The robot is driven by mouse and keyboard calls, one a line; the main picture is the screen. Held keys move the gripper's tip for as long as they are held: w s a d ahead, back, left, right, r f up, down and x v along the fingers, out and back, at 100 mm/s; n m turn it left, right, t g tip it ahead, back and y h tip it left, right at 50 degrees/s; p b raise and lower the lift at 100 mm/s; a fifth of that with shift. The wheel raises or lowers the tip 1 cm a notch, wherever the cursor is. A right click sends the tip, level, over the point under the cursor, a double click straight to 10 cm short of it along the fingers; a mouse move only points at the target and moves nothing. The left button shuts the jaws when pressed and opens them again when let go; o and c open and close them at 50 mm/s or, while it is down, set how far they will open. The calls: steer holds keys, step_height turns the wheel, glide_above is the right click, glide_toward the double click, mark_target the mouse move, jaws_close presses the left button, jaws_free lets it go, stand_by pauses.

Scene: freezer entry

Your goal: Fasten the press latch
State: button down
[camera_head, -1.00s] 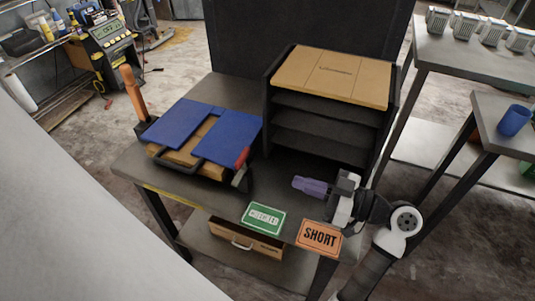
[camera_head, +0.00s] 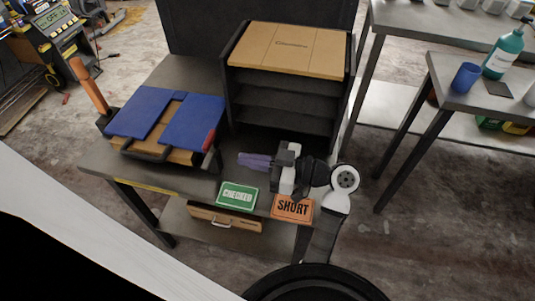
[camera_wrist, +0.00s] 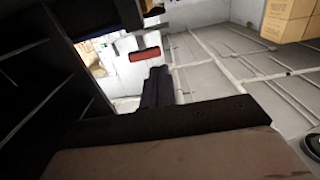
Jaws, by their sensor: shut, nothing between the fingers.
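A clamshell-like unit (camera_head: 152,152) with two blue panels (camera_head: 195,121) over a tan layer sits on the left of the grey table in the head view. An orange upright handle (camera_head: 92,88) stands at its left, and a red-tipped lever (camera_head: 209,139) at its right front. I cannot tell which part is the press latch. My gripper (camera_head: 243,159) is shut and empty, its purple fingers pointing left, a short gap right of the red tip. In the wrist view the dark fingers (camera_wrist: 157,86) are together; a red bar (camera_wrist: 145,54) shows beyond, its identity unclear.
A black shelf rack (camera_head: 285,85) with a cardboard top stands behind my gripper. A green CHECKED sign (camera_head: 237,196) and an orange SHORT sign (camera_head: 292,207) are at the table's front edge. A side table (camera_head: 470,95) at right holds a blue cup (camera_head: 466,77).

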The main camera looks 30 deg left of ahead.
mark_target(208, 152)
steer(key=p+x, duration=0.2)
steer(key=x, duration=0.4)
steer(key=shift+r, duration=0.1)
steer(key=shift+a, duration=0.6)
